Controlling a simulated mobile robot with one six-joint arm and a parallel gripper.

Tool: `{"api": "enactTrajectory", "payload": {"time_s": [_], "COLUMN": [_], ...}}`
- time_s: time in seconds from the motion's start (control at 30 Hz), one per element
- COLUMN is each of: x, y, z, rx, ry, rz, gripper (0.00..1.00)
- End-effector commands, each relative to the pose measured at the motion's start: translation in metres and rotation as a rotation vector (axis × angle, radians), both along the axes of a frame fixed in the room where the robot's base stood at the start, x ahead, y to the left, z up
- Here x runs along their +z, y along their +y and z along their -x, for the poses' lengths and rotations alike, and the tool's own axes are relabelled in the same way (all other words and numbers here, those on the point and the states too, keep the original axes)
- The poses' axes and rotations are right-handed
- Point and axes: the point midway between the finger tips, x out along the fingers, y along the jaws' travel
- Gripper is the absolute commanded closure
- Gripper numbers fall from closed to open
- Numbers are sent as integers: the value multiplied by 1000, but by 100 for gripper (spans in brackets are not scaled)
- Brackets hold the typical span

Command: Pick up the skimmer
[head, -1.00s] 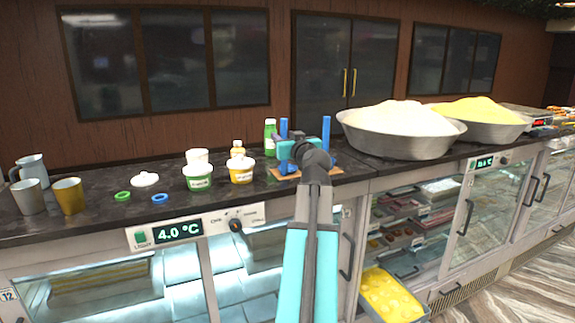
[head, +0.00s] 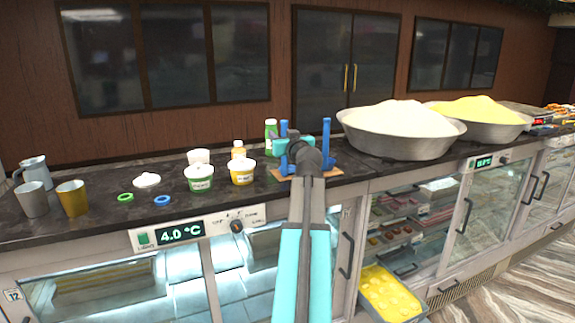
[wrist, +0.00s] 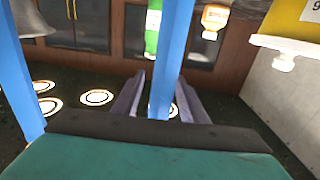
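I cannot make out a skimmer for certain in either view. A blue upright stand (head: 326,146) rises from a wooden board on the counter, partly hidden behind my arm. My gripper (head: 293,146) is at this stand; its fingers are hard to make out in the head view. In the wrist view, my gripper's two grey-purple fingers (wrist: 160,98) are spread apart. A blue post (wrist: 168,60) shows between them, with a gap on each side; contact is not visible. Another blue post (wrist: 15,75) crosses the left side.
Tubs, green (head: 199,178) and yellow (head: 242,171), stand left of the board, with metal cups (head: 33,199) farther left. A green bottle (head: 271,132) stands close behind. A large heaped bowl (head: 390,140) is close on the right. White discs (wrist: 97,97) lie on the dark surface.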

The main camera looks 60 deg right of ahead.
Motion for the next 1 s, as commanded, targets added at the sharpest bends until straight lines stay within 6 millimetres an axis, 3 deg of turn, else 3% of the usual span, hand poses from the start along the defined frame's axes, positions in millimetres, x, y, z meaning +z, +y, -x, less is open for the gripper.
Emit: {"api": "enactTrajectory", "payload": {"time_s": [0.43,0.47,0.7,1.0], "x": [0,0,0,0], "y": [0,0,0,0], "z": [0,0,0,0], "rx": [0,0,0,0], "ry": [0,0,0,-1], "rz": [0,0,0,1], "gripper": [61,63,100,100]}}
